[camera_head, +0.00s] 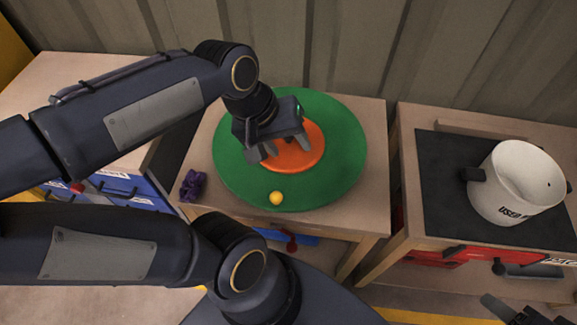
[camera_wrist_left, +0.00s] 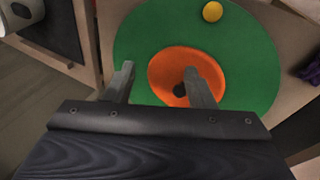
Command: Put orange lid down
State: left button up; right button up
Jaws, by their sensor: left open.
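The orange lid (camera_head: 302,158) is a round disc lying flat on a green round board (camera_head: 340,170) on the middle table. It also shows in the left wrist view (camera_wrist_left: 168,64), with a dark knob (camera_wrist_left: 180,88) near its middle. My left gripper (camera_head: 280,151) is over the lid's left part, fingers pointing down and apart. In the left wrist view, one finger stands in front of the lid by the knob and the other is off the lid's left edge. I cannot tell whether a finger touches it. A dark piece at the lower right may be my right gripper (camera_head: 512,311), mostly cut off.
A yellow ball (camera_head: 276,198) sits on the green board's near edge. A purple object (camera_head: 193,186) lies on the table left of the board. A white pot (camera_head: 518,180) stands on a dark plate (camera_head: 445,205) on the right table. The board's right side is bare.

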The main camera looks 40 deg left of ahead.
pick_arm(q)
jog(key=s+d+m, duration=0.1)
jog(key=m, duration=0.1)
jog(key=s+d+f+m+t, duration=0.1)
jog(key=m, duration=0.1)
jog(key=s+d+f+m+h, duration=0.1)
jog(key=s, duration=0.1)
jog(key=shift+d+m+t, duration=0.35)
jog(key=shift+m+t, duration=0.05)
jog(key=shift+r, duration=0.1)
